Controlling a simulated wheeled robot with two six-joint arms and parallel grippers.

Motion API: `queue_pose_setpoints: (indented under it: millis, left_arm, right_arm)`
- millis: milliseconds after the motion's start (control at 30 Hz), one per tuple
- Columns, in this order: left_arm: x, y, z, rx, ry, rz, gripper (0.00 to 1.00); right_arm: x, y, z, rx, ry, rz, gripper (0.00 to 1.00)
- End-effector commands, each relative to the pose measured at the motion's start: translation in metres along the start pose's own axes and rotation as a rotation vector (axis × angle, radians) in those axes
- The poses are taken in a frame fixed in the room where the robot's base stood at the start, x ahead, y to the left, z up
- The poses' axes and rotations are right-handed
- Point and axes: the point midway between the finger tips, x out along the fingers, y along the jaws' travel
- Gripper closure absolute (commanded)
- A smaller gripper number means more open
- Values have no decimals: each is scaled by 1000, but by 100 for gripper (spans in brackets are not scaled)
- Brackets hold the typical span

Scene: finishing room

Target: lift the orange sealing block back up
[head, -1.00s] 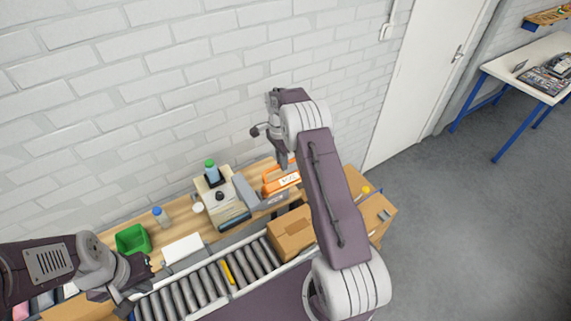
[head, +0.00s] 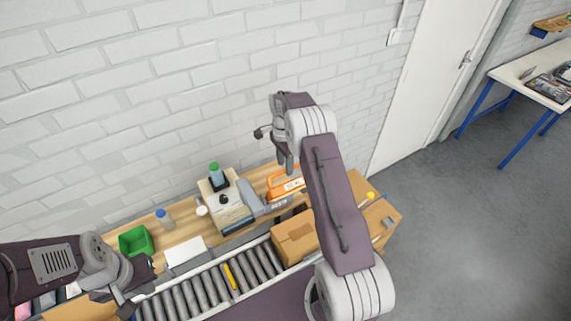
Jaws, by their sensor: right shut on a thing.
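The orange sealing block (head: 287,188), with a white label on its side, is at the back of the wooden bench, beside the grey arm of a cream machine. My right gripper (head: 284,162) comes down from above at its top. It is shut on the sealing block, though the contact is small and partly hidden by my own forearm. I cannot tell how far the block is above the bench. My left gripper (head: 137,287) hangs at the lower left over the near end of the conveyor, away from the block. Its fingers are too unclear to tell open from shut.
The cream machine (head: 222,207) stands left of the block. A cardboard box (head: 294,237) sits in front, by the roller conveyor (head: 207,287). A green bin (head: 136,241), a blue-capped bottle (head: 164,219) and a white sheet (head: 186,251) are further left. A brick wall is behind.

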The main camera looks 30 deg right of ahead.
Motion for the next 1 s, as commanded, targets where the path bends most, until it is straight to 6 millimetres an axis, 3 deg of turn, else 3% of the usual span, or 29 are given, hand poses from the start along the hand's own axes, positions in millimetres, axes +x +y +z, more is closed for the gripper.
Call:
queue_pose_setpoints:
  millis: [667, 767, 1000]
  left_arm:
    - [2, 0, 0, 0, 0, 0, 100]
    - [11, 0, 1, 0, 0, 0, 100]
    - [30, -1, 3, 0, 0, 0, 100]
  right_arm:
    - [-2, -1, -1, 0, 3, -5, 64]
    - [-12, -2, -1, 0, 5, -10, 64]
    - [-66, 1, 0, -1, 4, -11, 64]
